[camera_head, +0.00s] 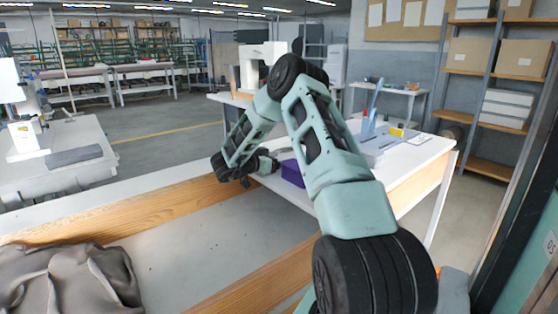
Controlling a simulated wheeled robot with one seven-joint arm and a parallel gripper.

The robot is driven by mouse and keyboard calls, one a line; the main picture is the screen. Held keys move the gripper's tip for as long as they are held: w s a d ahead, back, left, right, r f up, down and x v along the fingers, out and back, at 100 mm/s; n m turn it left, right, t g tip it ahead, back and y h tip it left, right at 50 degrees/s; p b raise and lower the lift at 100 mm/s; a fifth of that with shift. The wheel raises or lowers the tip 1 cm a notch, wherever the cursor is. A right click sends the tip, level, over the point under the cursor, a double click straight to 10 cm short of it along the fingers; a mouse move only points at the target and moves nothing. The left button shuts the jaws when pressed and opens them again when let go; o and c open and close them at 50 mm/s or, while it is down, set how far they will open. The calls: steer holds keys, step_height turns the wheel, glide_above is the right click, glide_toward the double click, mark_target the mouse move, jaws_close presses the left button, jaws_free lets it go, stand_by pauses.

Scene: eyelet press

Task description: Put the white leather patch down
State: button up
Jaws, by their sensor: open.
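My green and black arm reaches out over the white table (415,165). My gripper (268,160) is at the far end of the arm, low over the table's left part and close to a purple box (292,173). It is small and partly hidden by my arm, and it looks open. I cannot make out the white leather patch. It may be hidden behind my arm or blend into the white tabletop.
A blue upright item (370,118) and a small yellow item (397,131) stand on the table's right part. A wood-edged grey bin (190,240) with crumpled grey material (70,280) lies in front. Shelves (490,75) with boxes stand right.

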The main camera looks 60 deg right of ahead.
steer(key=v, duration=1.2)
